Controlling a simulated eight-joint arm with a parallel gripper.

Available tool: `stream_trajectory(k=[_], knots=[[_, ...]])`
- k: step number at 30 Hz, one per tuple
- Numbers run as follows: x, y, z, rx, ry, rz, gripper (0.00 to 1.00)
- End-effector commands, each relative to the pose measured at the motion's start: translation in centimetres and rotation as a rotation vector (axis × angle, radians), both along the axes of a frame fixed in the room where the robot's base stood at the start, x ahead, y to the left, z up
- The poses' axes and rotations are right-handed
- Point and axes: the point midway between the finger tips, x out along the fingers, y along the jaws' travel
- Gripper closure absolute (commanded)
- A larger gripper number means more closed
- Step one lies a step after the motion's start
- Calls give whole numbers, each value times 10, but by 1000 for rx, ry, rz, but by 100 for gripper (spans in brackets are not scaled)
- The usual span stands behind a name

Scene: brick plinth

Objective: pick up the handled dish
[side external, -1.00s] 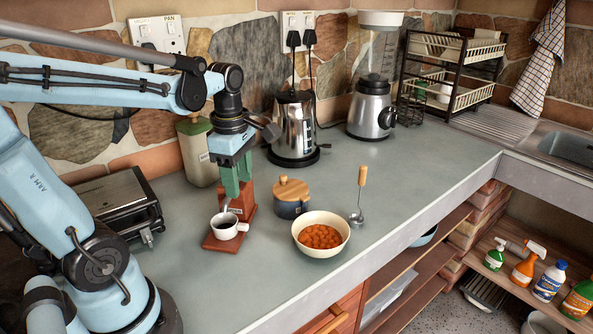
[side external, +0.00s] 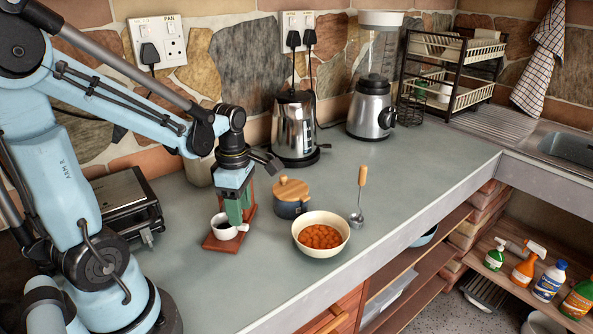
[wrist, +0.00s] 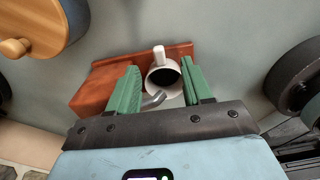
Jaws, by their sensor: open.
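The handled dish appears to be a white cup (side external: 222,229) with a dark inside, standing upright on a reddish-brown wooden stand (side external: 214,245). Its handle points right in the side view and up, away from me, in the wrist view. My gripper (side external: 238,218) is open, its green fingers pointing down close by the cup. In the wrist view the cup (wrist: 160,88) shows between the two fingers (wrist: 161,76). A grey curved metal piece (wrist: 153,100) overlaps its near rim. I cannot tell whether the fingers touch the cup.
A blue-grey pot with a wooden lid (side external: 291,190) and a cream bowl of orange food (side external: 321,247) stand to the right. A ladle (side external: 358,200), kettle (side external: 294,130) and blender (side external: 371,108) are beyond. A sandwich press (side external: 130,205) is left. The counter's right part is clear.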

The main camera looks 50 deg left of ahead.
Motion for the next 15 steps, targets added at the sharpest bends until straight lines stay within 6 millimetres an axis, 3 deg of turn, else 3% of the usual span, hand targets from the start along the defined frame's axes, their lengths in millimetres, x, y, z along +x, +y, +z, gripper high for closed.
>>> stream_trajectory(k=[9, 15], knots=[[-1, 3, -34, 1, -1, 0, 50], [-1, 2, -46, 1, -2, 0, 50]])
